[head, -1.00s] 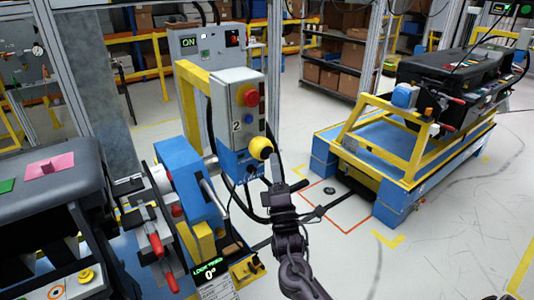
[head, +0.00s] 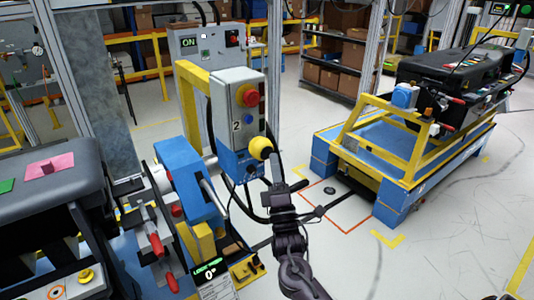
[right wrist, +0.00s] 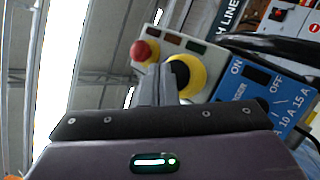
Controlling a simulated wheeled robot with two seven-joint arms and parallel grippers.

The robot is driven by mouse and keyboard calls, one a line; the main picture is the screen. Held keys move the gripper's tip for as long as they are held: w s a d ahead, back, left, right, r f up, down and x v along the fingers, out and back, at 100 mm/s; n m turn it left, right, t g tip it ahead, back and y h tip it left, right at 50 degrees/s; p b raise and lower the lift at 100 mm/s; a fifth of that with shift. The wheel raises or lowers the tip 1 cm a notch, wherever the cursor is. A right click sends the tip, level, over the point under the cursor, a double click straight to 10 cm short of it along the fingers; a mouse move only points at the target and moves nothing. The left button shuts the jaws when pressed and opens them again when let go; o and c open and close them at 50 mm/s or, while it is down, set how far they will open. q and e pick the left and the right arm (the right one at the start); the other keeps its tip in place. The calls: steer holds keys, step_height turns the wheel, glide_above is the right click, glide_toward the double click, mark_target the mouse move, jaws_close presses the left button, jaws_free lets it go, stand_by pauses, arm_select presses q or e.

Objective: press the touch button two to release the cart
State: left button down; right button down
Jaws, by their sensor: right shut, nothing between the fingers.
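My left gripper is out of view.
A blue clamp unit (head: 186,180) with red-handled levers stands left of the box. A dark dashboard module (head: 50,215) fills the left edge. A small display (head: 209,273) sits at the bottom. Black cables hang beside the box. Floor is clear at the lower right.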

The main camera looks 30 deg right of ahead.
steer(key=shift+w+y, duration=0.15)
steer(key=shift+y, duration=0.15)
steer(key=shift+w, duration=0.3)
steer(key=shift+w, duration=0.45)
stand_by(0.4)
steer(key=shift+s, duration=0.9)
steer(key=s+p, duration=0.1)
steer(key=s, duration=0.1)
steer(key=s+p, duration=0.1)
steer(key=s, duration=0.2)
steer(key=shift+d+p, duration=0.2)
steer(key=shift+p, duration=0.15)
